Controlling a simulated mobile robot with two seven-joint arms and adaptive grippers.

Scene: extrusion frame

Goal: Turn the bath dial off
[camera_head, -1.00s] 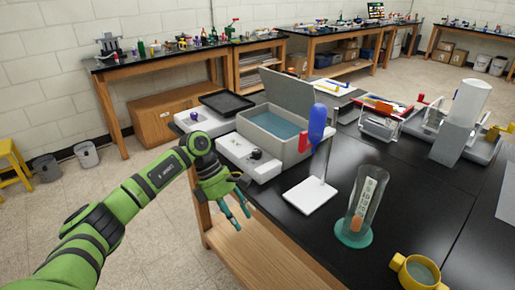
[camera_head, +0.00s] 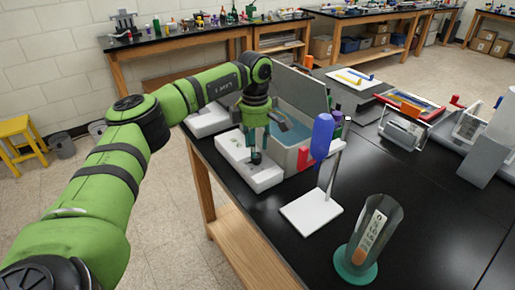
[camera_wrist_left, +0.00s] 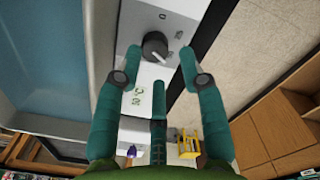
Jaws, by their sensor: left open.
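The water bath is a grey tank with its lid raised (camera_head: 298,88) and blue water inside; the water (camera_wrist_left: 40,60) fills the left of the left wrist view. Its dial (camera_wrist_left: 155,46) is a dark round knob on a white control panel (camera_head: 262,180). The knob's white mark points to the lower right in the left wrist view, among small printed labels. My left gripper (camera_head: 256,148) is above the panel, pointing down. In the left wrist view, its teal fingers (camera_wrist_left: 159,62) are spread around the dial with gaps. In the head view the gripper mostly hides the dial. My right gripper is out of view.
A white stand with a blue and red clamp (camera_head: 322,135) is close right of the bath. A glass cylinder with a teal base (camera_head: 366,250) stands nearer on the black bench. A second white panel (camera_head: 207,120) lies left.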

